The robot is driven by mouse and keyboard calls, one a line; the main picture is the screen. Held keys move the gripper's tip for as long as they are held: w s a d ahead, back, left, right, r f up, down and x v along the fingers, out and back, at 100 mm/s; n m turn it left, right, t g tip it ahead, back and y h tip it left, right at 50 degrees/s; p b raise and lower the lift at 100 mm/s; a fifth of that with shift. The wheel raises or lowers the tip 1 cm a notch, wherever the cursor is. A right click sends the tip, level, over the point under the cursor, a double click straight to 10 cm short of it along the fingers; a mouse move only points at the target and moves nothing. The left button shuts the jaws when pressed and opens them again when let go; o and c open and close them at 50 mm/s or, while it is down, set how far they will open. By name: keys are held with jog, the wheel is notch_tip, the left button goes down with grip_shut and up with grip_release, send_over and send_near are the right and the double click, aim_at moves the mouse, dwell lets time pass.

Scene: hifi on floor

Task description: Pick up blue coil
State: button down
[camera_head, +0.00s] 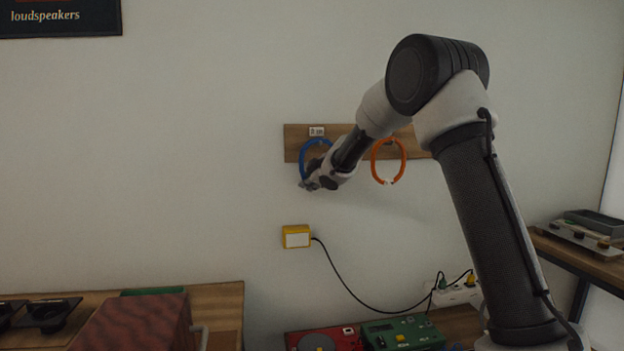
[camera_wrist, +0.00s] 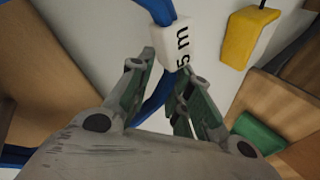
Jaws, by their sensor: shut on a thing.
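The blue coil (camera_head: 303,151) hangs at the left part of a wooden wall board (camera_head: 294,139). It also shows in the wrist view (camera_wrist: 157,98), with a white tag (camera_wrist: 166,42) marked "5 m". My gripper (camera_head: 309,185) is at the lower part of the coil, close to the wall. In the wrist view my gripper (camera_wrist: 165,75) is shut on the blue coil just by the white tag. My wrist hides part of the coil's right side in the head view.
An orange coil (camera_head: 375,161) hangs on the same board to the right. A yellow box (camera_head: 296,237) with a black cable is on the wall below. A red device (camera_head: 299,342) and a green device (camera_head: 411,333) stand low down. A reddish box (camera_head: 130,325) is at lower left.

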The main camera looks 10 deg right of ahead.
jog(key=shift+s+r, duration=0.1)
jog(key=shift+r, duration=3.25)
jog(key=s, duration=1.9)
jog(key=shift+s, duration=0.3)
